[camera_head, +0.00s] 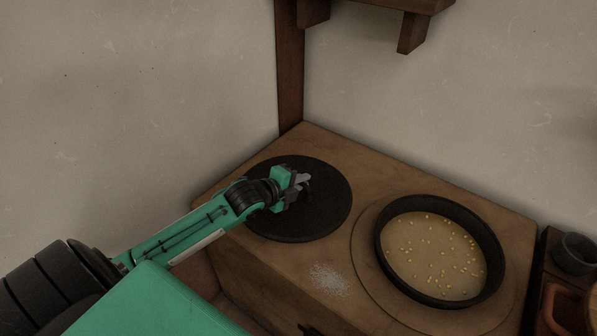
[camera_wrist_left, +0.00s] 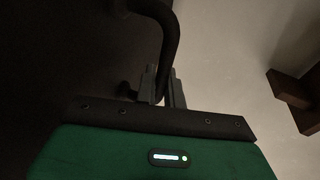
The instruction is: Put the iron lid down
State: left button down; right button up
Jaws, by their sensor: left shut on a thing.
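The iron lid (camera_head: 325,215) is a flat, dark round disc over the left part of the wooden counter. It looks level; I cannot tell for sure whether it touches the top. My left gripper (camera_head: 300,186) is over the lid's middle, shut on its handle. In the left wrist view the lid is the dark surface at left (camera_wrist_left: 60,50), and its curved black handle (camera_wrist_left: 168,45) runs down between the fingertips of my left gripper (camera_wrist_left: 163,85). My right gripper is not in view.
A black round pan (camera_head: 440,250) with grains in it stands on the counter (camera_head: 385,165) to the right of the lid. A pale powdery patch (camera_head: 330,280) lies in front. A dark cup (camera_head: 574,253) and an orange-brown vessel (camera_head: 568,310) are at far right. A wooden shelf (camera_head: 400,10) hangs above.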

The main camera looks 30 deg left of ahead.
aim_at(301, 193)
pick_arm(q)
jog(key=shift+f+b, duration=0.3)
jog(key=shift+f, duration=1.75)
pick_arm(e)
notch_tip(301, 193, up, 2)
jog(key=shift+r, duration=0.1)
pick_arm(q)
jog(key=c, duration=1.8)
grip_release()
jog(key=shift+f, duration=0.35)
jog(key=shift+c, duration=0.2)
jog(key=o, duration=0.3)
jog(key=shift+o, duration=0.2)
jog(key=shift+r, duration=0.1)
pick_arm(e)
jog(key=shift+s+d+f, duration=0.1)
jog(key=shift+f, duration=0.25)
